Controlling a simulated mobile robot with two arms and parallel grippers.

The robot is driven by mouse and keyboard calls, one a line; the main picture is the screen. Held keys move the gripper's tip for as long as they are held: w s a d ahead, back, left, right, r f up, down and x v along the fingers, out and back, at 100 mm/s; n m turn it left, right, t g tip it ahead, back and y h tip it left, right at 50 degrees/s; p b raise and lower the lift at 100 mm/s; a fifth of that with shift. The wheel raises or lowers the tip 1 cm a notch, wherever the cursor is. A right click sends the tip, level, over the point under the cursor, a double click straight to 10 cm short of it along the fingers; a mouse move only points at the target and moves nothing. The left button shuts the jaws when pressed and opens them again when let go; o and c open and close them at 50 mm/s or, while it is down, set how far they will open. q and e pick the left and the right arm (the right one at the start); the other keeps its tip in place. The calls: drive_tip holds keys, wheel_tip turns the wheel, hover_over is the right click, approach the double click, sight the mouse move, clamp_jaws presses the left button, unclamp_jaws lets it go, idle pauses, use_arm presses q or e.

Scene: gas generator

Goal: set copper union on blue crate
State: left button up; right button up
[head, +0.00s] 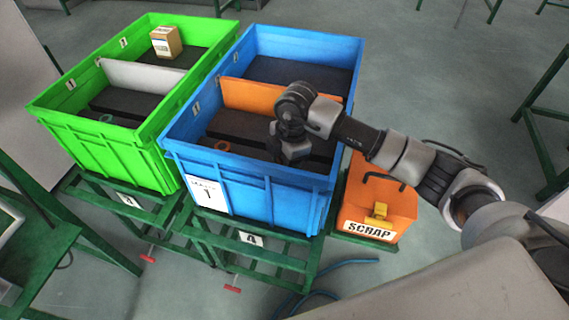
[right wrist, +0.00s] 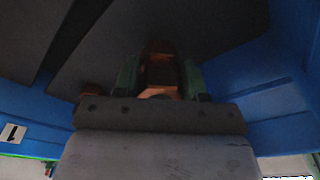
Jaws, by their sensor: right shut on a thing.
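The blue crate (head: 245,187) stands on a green frame in the middle of the head view. An orange divider (head: 252,97) splits it into a far and a near compartment. My right gripper (head: 292,160) reaches down into the near compartment, close to its front wall. In the right wrist view, its two greenish fingers (right wrist: 160,80) are shut on the copper union (right wrist: 158,66), a dark copper-coloured piece. The union is hidden in the head view. I cannot tell whether it touches the crate's dark floor. My left gripper is not in view.
A small orange ring-like piece (head: 223,145) lies in the near compartment, left of my gripper. A green crate (head: 110,150) stands to the left, with a cardboard box (head: 166,42) in its far part. An orange scrap bin (head: 375,205) stands right of the blue crate.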

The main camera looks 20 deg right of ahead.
drive_tip(key=shift+f, duration=0.85)
drive_tip(key=shift+f, duration=0.1)
drive_tip(key=o, duration=1)
drive_tip(key=r, duration=0.4)
drive_tip(key=d+r+b, duration=0.1)
drive_tip(key=r, duration=0.7)
drive_tip(key=shift+w+d, duration=0.2)
drive_tip(key=shift+d, duration=0.2)
